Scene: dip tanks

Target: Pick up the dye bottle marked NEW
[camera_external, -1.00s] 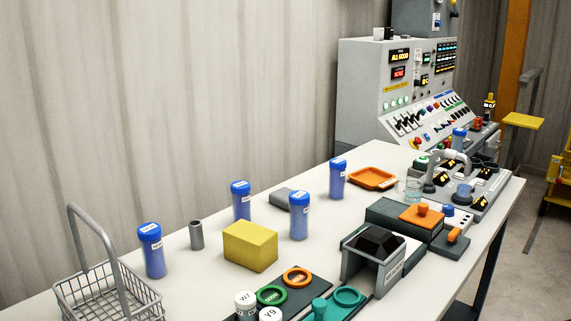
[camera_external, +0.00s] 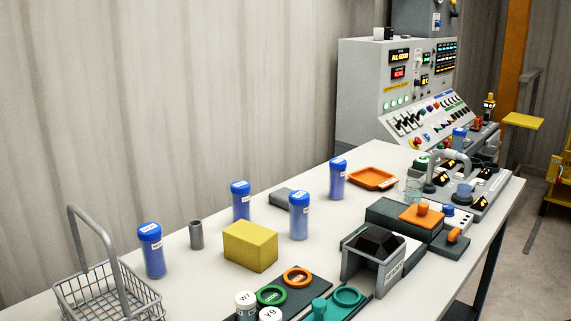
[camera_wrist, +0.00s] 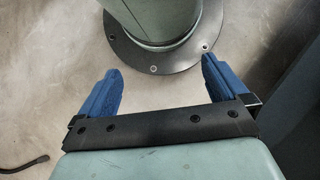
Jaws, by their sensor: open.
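Several blue-capped dye bottles stand upright on the white table in the external view. One bottle (camera_external: 152,252) is at the left near the wire basket, one (camera_external: 241,203) is behind the yellow block, one (camera_external: 299,216) is right of that block, and one (camera_external: 337,180) is further back by the orange tray. Each has a small white label; the print is too small to read, so I cannot tell which is marked NEW. My gripper (camera_wrist: 160,88) shows only in the wrist view, open and empty, its two blue fingers apart over the floor and a round base plate.
A wire basket (camera_external: 75,292), grey cylinder (camera_external: 196,235), yellow block (camera_external: 250,246) and flat grey block (camera_external: 283,198) stand among the bottles. The table front holds ring holders and white-lidded jars.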

